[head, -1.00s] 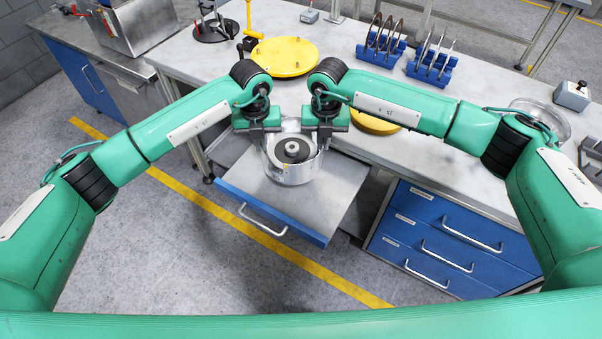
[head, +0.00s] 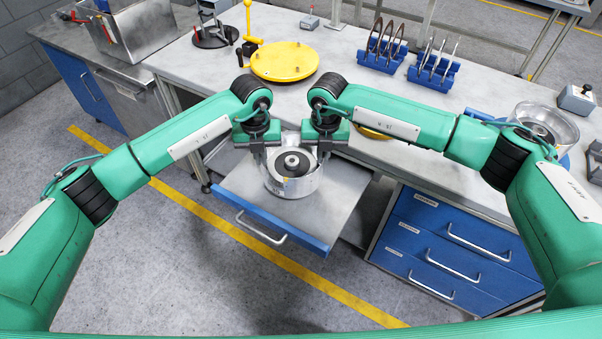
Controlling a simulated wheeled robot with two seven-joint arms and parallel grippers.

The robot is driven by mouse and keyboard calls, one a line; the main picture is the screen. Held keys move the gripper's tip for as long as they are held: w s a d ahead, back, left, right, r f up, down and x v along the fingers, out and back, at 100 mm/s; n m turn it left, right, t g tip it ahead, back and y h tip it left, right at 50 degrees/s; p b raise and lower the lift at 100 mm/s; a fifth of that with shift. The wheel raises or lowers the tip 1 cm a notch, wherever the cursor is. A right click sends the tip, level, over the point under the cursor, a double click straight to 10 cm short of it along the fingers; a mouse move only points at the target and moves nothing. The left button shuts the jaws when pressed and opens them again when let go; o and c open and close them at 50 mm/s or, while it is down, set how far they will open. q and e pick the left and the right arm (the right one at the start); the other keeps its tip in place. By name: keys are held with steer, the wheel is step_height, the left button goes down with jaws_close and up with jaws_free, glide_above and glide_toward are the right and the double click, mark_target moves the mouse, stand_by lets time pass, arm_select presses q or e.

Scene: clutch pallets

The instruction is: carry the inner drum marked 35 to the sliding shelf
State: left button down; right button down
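A silvery round drum (head: 292,186) with a black and grey hub inside is at the pulled-out sliding shelf (head: 338,195). A small yellow label shows on its wall; its number is too small to read. My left gripper (head: 260,154) is at the drum's left rim and my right gripper (head: 322,154) at its right rim. Both appear shut on the rim, though the fingertips are partly hidden. The drum looks upright over the middle of the shelf. I cannot tell whether its base touches the shelf.
Another clear-walled drum (head: 553,122) stands at the bench's right. A second yellow disc is mostly hidden by my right arm. Blue drawers (head: 452,245) are right of the shelf.

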arm_select(q)
steer(key=shift+f, duration=0.1)
arm_select(e)
steer(key=shift+w+f, duration=0.1)
